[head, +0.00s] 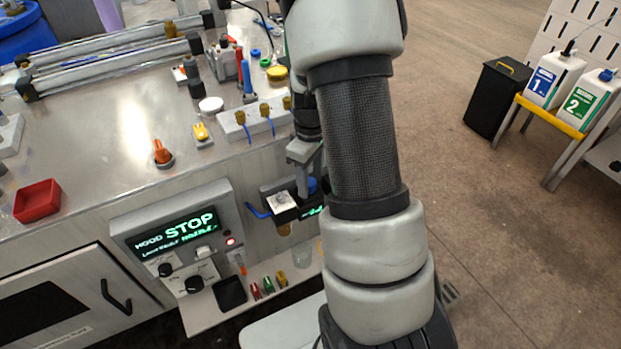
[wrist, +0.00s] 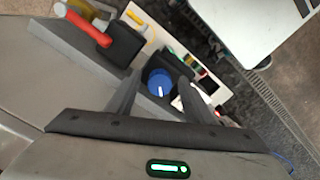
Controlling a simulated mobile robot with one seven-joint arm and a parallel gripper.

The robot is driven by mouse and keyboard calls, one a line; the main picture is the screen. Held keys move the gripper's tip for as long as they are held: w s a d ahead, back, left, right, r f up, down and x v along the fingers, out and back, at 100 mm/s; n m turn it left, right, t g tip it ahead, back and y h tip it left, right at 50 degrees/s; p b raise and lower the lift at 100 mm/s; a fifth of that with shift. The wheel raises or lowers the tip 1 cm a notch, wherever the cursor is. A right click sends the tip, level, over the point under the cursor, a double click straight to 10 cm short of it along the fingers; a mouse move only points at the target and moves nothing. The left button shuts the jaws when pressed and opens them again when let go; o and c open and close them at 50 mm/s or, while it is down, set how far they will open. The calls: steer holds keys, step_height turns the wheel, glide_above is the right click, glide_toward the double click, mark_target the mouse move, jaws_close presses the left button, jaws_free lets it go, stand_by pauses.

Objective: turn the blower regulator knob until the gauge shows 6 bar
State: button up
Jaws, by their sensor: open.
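The blue regulator knob (wrist: 160,83) shows in the wrist view between the two fingers of my gripper (wrist: 159,84). The fingers stand apart on either side of it. I cannot tell whether either one touches it. In the head view the blue knob (head: 312,185) is partly hidden by my arm, below my gripper (head: 301,176). A small dark display with green characters (head: 313,211) shows just below, cut off by my arm. Its reading is too small to tell. No pressure value can be read in either view.
A control panel (head: 232,213) reading STOP stands left of the regulator. A blue lever (head: 257,211) is beside the regulator. Small coloured items (head: 268,286) lie on the shelf below. The bench top (head: 120,150) holds a red tray (head: 38,200) and valves.

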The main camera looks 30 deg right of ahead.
steer(key=c, duration=1.1)
steer(key=shift+o, duration=0.2)
steer(key=shift+m, duration=0.3)
steer(key=m, duration=0.3)
steer(key=shift+m+p, duration=0.3)
steer(key=m, duration=0.3)
steer(key=shift+a+r+m+p, duration=0.1)
steer(key=shift+a+m+p, duration=0.05)
steer(key=shift+m+p, duration=0.2)
steer(key=m, duration=0.3)
steer(key=shift+m+p, duration=0.25)
steer(key=shift+p, duration=0.15)
steer(key=shift+a+m+p, duration=0.1)
steer(key=shift+m+p, duration=0.35)
steer(key=shift+m, duration=1.35)
steer(key=shift+w, duration=0.1)
